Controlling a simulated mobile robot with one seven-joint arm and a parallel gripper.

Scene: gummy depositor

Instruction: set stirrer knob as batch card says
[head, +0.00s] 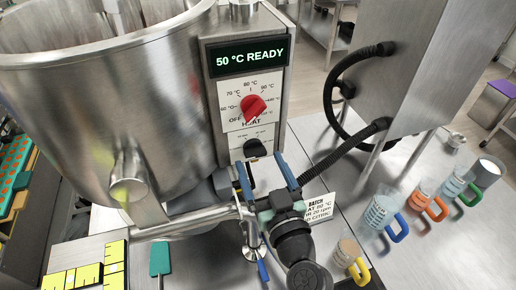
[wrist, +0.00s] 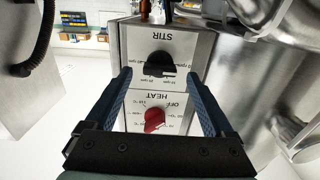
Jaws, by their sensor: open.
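The black stirrer knob (wrist: 158,64) sits on the white STIR plate, which appears upside down in the wrist view. In the head view the knob (head: 255,148) is below the HEAT dial, on the steel control column. Its pointer setting is too small to tell. My gripper (head: 262,170) is open and empty in front of the column, just below the knob. In the wrist view the knob shows between the blue fingers (wrist: 159,76), apparently beyond the tips. The batch card (head: 320,208) is partly hidden by my gripper; "60 °C" and "20 rpm" seem legible.
The red HEAT knob (head: 254,107) is close above the stirrer knob, under a display (head: 248,57) reading "50 °C READY". A large steel kettle (head: 110,110) stands left. A black hose (head: 345,150) and several handled jugs (head: 380,212) are on the right.

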